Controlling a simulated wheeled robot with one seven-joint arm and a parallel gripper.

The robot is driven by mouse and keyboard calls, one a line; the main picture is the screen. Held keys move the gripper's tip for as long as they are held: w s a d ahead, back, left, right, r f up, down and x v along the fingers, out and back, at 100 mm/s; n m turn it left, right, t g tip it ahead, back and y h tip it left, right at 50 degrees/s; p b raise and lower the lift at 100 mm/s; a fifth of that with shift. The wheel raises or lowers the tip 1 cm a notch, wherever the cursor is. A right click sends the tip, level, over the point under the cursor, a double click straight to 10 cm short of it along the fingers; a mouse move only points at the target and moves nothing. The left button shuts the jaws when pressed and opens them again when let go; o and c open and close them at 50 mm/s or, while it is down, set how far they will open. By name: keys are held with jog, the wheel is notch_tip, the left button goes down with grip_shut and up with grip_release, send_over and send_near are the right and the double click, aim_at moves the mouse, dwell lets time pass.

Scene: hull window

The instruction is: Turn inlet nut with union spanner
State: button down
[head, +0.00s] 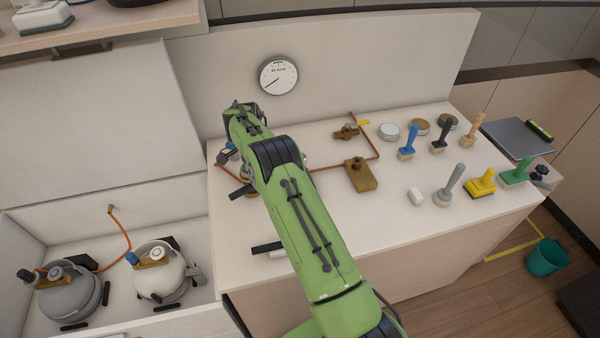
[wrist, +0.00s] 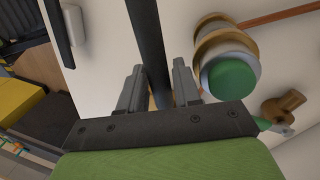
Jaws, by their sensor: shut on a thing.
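My gripper (wrist: 158,82) has its two fingers on either side of a dark grey bar, which looks like the handle of the union spanner (wrist: 146,30). The bar runs up out of the wrist view, so the spanner's jaw end is hidden. Just right of the fingers is a brass fitting (wrist: 211,27) with a pale ring and green round end; I cannot tell which part is the inlet nut. In the head view my arm covers the gripper, and a brass piece (head: 240,191) shows partly at its left side.
A black bar (head: 266,248) lies at the bench's front left. A brass block (head: 361,175) and brass valve (head: 346,132) join a copper pipe. Several brushes stand at the right. A gauge (head: 278,75) hangs behind. Two canisters (head: 160,271) (head: 68,291) sit lower left.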

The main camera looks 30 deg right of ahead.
jog(key=shift+r, duration=0.15)
jog(key=shift+s+p+v, duration=0.15)
jog(key=shift+p+v, duration=0.6)
jog(key=shift+v, duration=0.05)
jog(key=shift+s+p+v, duration=0.2)
jog(key=shift+p+v, duration=0.5)
jog(key=shift+v, duration=0.1)
